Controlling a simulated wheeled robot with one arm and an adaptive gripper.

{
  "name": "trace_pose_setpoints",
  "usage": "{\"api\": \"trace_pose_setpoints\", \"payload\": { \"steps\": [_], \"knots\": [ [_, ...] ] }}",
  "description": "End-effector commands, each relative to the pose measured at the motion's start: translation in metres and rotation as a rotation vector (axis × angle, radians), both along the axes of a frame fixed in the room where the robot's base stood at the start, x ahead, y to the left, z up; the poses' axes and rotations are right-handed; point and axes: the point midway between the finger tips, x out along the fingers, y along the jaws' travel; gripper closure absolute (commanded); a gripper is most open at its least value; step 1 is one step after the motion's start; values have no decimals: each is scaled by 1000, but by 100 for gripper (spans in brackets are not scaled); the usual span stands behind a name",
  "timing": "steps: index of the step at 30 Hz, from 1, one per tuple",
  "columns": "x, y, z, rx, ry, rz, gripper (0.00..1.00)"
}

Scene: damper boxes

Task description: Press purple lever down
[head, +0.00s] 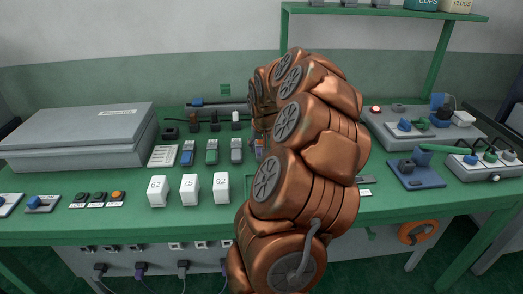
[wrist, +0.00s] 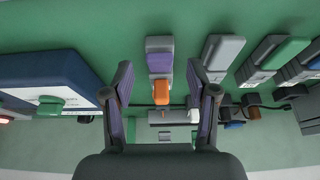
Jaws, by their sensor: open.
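The purple lever (wrist: 160,62) sits on a small grey base on the green table, in the upper middle of the wrist view. My gripper (wrist: 159,66) is open, with one finger on each side of the purple lever in the picture and nothing held. I cannot tell how high the fingers are above it. An orange part (wrist: 161,92) shows just below the lever, between the fingers. In the head view only a thin purple sliver of the lever (head: 259,149) shows beside my arm, which hides my gripper.
A grey lever unit (wrist: 222,54) and a green one (wrist: 284,54) stand right of the purple lever in the wrist view. A dark blue box (wrist: 50,75) is at left. In the head view, white blocks (head: 190,189) stand in front and a grey case (head: 82,135) lies left.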

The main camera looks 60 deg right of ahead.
Motion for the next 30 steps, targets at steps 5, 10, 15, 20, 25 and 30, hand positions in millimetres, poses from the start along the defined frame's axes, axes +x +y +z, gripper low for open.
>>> {"api": "trace_pose_setpoints", "payload": {
  "steps": [5,10,15,20,25,30],
  "knots": [
    [4,-6,-20,2,4,1,42],
    [7,-9,-29,2,1,0,42],
    [7,-9,-29,1,1,0,42],
    [7,-9,-29,1,1,0,53],
    [7,-9,-29,1,1,0,71],
    [7,-9,-29,1,1,0,89]
  ]
}}
